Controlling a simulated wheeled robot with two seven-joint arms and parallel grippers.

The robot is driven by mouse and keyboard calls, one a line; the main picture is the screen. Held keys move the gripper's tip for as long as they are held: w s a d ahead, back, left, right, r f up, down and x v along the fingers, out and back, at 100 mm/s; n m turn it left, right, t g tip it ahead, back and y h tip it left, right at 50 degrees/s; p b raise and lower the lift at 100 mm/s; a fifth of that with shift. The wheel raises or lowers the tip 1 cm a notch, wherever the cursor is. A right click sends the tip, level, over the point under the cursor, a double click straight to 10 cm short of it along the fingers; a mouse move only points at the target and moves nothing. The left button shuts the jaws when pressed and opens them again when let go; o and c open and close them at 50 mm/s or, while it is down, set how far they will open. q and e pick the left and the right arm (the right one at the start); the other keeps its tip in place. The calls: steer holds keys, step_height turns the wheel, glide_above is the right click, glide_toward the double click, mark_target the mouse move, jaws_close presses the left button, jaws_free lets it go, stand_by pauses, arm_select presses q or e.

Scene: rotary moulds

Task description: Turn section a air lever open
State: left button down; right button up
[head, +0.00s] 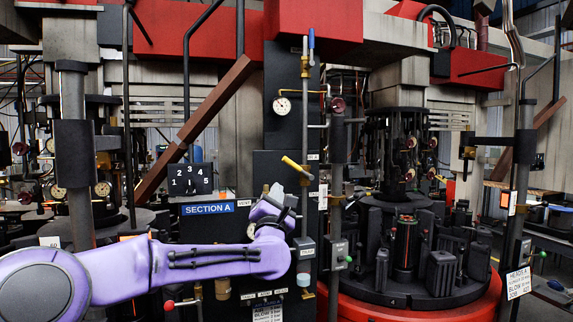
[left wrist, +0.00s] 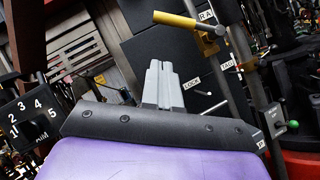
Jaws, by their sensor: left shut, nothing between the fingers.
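A yellow lever (head: 295,165) sits on a thin upright pipe beside the dark panel, right of the SECTION A sign (head: 208,208). Its handle sticks out leftward across the pipe, tilted slightly up at its free end. In the left wrist view the yellow lever (left wrist: 175,20) shows above the fingers, beside a label partly reading "R A". My left gripper (head: 277,191) is just below and left of the lever, apart from it. In the left wrist view its grey fingers (left wrist: 162,75) are together and empty. My right gripper is not in view.
A blue-handled valve (head: 311,42) is higher on the same pipework, with a pressure gauge (head: 282,106) to its left. A numbered dial (head: 190,180) is at left. Upright pipes and a dark round machine (head: 400,205) on a red base stand to the right.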

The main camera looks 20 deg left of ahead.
mark_target(298, 168)
arm_select(q)
steer(key=w+r+p, duration=0.3)
steer(key=w+r, duration=0.1)
steer(key=w, duration=0.1)
steer(key=shift+d+r+p, duration=0.15)
steer(key=shift+d+p, duration=0.25)
steer(key=shift+d, duration=0.05)
steer(key=shift+r, duration=0.1)
steer(key=shift+r+m+p, duration=0.25)
steer(key=shift+m+p, duration=0.1)
steer(key=shift+m, duration=0.15)
